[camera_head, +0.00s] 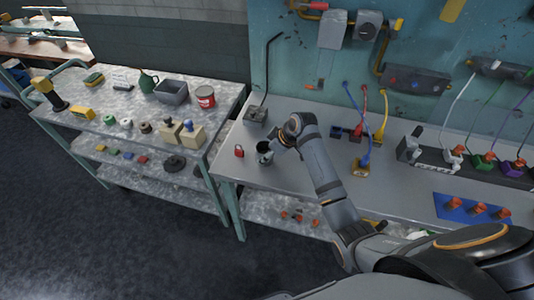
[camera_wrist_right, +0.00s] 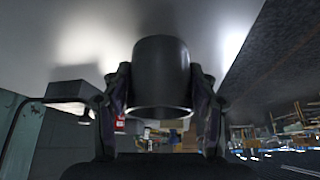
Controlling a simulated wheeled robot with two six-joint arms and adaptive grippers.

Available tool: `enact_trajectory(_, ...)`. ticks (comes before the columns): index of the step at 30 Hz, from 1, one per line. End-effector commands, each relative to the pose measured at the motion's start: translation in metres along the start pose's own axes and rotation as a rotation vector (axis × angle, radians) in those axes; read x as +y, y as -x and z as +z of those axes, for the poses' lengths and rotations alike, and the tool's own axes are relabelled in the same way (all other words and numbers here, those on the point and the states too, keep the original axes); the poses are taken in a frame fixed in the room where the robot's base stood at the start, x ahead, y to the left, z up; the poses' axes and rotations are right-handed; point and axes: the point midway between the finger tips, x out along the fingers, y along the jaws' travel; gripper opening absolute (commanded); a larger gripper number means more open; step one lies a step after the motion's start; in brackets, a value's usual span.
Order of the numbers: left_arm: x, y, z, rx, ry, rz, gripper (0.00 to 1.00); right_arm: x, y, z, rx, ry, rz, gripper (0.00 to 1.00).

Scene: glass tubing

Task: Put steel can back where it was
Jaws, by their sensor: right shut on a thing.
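The steel can (camera_head: 263,147) is a small dark grey cylinder near the left end of the grey workbench (camera_head: 284,182). My right gripper (camera_head: 272,150) reaches over the bench from the right and is shut on the can. In the right wrist view the can (camera_wrist_right: 162,72) sits between the two fingers of the gripper (camera_wrist_right: 161,110), its lower rim catching light. I cannot tell whether the can touches the bench top. My left gripper is not in view.
A red padlock-like object (camera_head: 239,151) lies just left of the can. A lamp-like stand (camera_head: 255,116) is behind it. A separate shelf table (camera_head: 118,100) with several items is at left.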

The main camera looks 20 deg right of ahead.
Motion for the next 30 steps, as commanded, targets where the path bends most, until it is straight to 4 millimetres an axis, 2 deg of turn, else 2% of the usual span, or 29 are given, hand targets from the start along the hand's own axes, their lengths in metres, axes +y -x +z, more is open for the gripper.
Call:
enact_trajectory(2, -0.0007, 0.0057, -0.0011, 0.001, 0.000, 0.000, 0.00, 0.0003, -0.0046, 0.0020, 0.002, 0.000, 0.001, 0.18)
enact_trajectory(13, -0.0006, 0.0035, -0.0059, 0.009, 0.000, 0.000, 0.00, 0.0003, -0.0107, 0.0055, 0.002, 0.001, 0.002, 0.18)
enact_trajectory(14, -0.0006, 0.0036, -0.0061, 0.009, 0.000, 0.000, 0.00, 0.0003, -0.0111, 0.0058, 0.002, 0.001, 0.002, 0.60)
enact_trajectory(18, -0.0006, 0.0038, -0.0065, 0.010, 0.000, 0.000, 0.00, 0.0003, -0.0107, 0.0056, 0.002, 0.001, 0.002, 0.79)
enact_trajectory(19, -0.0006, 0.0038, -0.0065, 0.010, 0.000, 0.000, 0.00, 0.0003, -0.0107, 0.0056, 0.002, 0.001, 0.002, 0.82)
enact_trajectory(30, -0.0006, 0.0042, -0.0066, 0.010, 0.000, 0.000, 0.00, 0.0008, -0.0054, 0.0038, 0.002, 0.001, 0.003, 0.82)
